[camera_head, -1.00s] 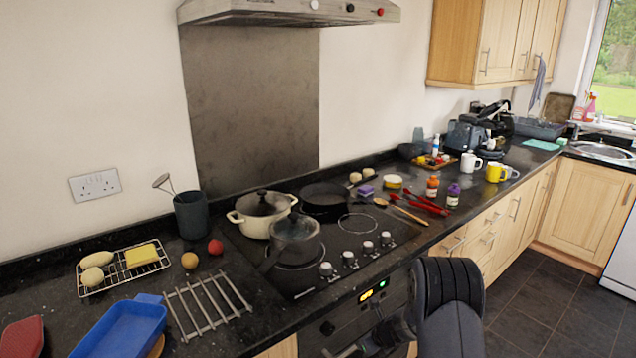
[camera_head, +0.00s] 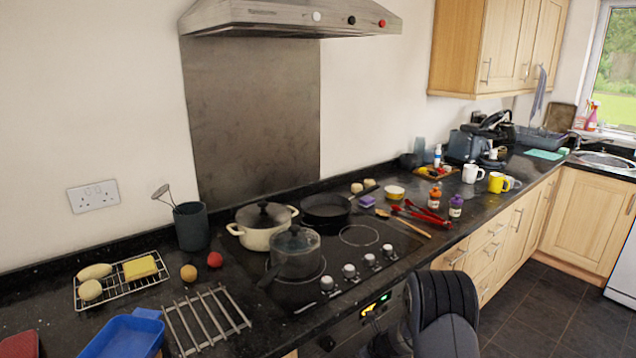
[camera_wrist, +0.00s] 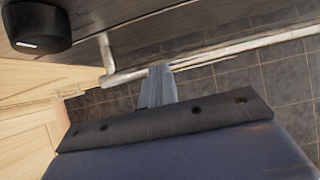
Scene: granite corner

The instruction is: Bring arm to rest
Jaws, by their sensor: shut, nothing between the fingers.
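My arm (camera_head: 445,310) stands in front of the oven at the bottom of the head view, folded low beside the counter front. My gripper (camera_wrist: 158,76) shows in the wrist view as narrow grey fingers held together, with nothing between them. They point toward a metal bar handle and the tiled floor; I cannot tell whether they touch the bar. In the head view the fingers are hidden or cut off at the bottom edge.
The hob (camera_head: 350,238) holds a cream pot (camera_head: 262,238), a glass-lidded saucepan (camera_head: 295,262) and a frying pan (camera_head: 325,208). A blue tray (camera_head: 122,335) and a metal trivet (camera_head: 205,318) lie left. Open tiled floor (camera_head: 530,325) is at right.

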